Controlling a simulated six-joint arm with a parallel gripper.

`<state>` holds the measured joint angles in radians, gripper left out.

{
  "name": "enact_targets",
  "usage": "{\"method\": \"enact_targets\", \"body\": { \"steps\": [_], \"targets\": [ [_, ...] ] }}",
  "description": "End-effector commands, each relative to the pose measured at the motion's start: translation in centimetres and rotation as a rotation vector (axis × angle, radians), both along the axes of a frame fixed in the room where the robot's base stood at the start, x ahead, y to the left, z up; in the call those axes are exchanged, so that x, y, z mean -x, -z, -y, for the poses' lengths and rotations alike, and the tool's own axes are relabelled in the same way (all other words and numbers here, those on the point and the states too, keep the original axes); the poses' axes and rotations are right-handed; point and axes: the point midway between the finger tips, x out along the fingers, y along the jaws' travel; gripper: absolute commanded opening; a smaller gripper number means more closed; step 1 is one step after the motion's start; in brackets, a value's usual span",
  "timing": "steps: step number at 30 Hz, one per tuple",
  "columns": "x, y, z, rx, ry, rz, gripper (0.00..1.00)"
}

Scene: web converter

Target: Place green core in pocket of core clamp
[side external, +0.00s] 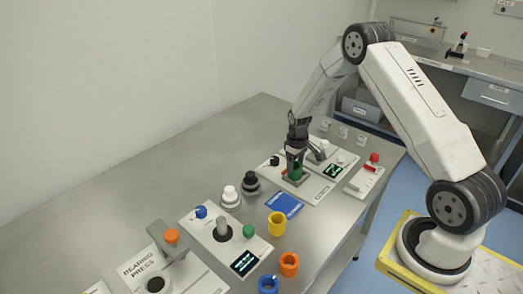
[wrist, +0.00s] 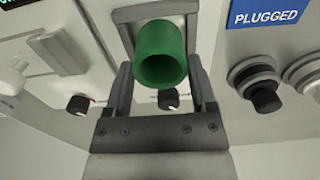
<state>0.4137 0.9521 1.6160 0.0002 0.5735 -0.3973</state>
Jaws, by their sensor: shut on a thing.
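The green core (wrist: 160,55) is a hollow green cylinder, seen open end on in the wrist view between the two fingers. My gripper (wrist: 161,72) is shut on it. In the side view my gripper (side external: 296,158) points down, with the green core (side external: 293,172) below its body. The core clamp (wrist: 124,18) shows as a grey frame around and behind the core in the wrist view. In the side view the core is at the clamp's grey base (side external: 296,182). I cannot tell whether the core is seated in the pocket, as the fingers and core hide it.
White (side external: 230,201) and black (side external: 251,187) knobbed pieces stand left of the clamp. A blue PLUGGED sign (wrist: 268,14) shows in the wrist view.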

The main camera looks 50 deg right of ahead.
Motion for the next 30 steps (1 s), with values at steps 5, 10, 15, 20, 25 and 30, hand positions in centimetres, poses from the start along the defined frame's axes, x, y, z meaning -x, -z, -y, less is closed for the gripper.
{"method": "enact_targets", "body": {
  "steps": [5,10,15,20,25,30],
  "targets": [
    [0.0,0.0,0.0,0.0,0.0,0.001,0.22],
    [0.0,0.3,0.0,0.0,0.0,0.001,0.22],
    [0.0,0.3,0.0,0.0,0.0,0.001,1.0],
    [0.0,0.3,0.0,0.0,0.0,0.001,1.0],
    [0.0,0.0,0.0,0.0,0.0,0.001,1.0],
    [0.0,-1.0,0.0,0.001,0.0,0.002,1.0]
  ]
}}
